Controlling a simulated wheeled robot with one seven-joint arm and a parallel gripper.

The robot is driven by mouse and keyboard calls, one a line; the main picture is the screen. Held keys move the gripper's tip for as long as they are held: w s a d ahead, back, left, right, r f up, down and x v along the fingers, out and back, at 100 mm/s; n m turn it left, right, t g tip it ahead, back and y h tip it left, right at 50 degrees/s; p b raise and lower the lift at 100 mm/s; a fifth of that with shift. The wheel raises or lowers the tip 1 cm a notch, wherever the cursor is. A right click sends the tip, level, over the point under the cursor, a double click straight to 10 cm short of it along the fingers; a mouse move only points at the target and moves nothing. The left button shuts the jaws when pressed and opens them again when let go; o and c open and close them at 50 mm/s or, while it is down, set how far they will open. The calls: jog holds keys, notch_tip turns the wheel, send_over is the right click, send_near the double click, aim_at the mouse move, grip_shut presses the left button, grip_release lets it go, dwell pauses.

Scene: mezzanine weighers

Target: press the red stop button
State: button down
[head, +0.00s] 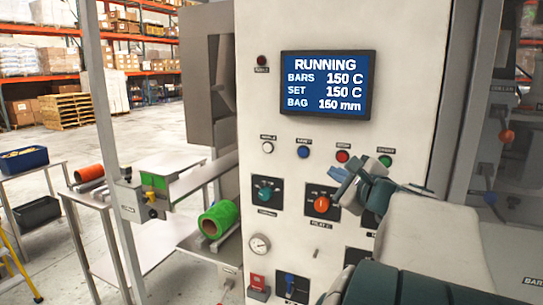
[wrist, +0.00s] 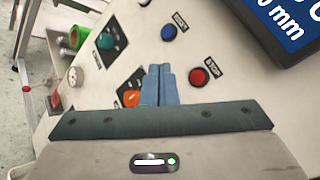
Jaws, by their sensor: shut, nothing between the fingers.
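The red stop button (head: 342,156) is a round button in a row on the white machine panel, between a blue and a green button. It also shows in the wrist view (wrist: 199,77), beside a dark label reading STOP. My gripper (head: 340,178) is shut and empty in front of the panel, with its fingertips appearing just below the red button in the head view. In the wrist view the closed fingertips (wrist: 160,70) appear left of the red button. I cannot tell the exact gap to the panel. The screen (head: 326,85) reads RUNNING.
The blue button (head: 303,152), pale button (head: 267,147) and green button (head: 385,160) sit in the same row. Below are an orange knob (head: 322,204) and a teal knob (head: 265,190). A green roll (head: 218,219) lies on the left. A gauge (head: 259,244) sits lower down.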

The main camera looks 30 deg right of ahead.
aim_at(344, 162)
jog(key=shift+w+d+p, duration=0.4)
jog(key=shift+w+d, duration=1)
jog(key=shift+d, duration=0.25)
jog(key=shift+w+d+p, duration=0.4)
jog(key=shift+w+d, duration=0.95)
jog(key=shift+d, duration=0.25)
jog(key=shift+w, duration=0.1)
jog(key=shift+w+d, duration=0.2)
jog(key=shift+d, duration=0.1)
jog(key=shift+w+d+b, duration=0.25)
jog(key=shift+d+b, duration=0.05)
dwell(0.6)
jog(key=shift+s+a+f+b, duration=0.1)
jog(key=shift+s+a+b, duration=0.3)
jog(key=shift+a+b, duration=0.15)
jog(key=shift+s, duration=0.1)
jog(key=shift+a, duration=0.15)
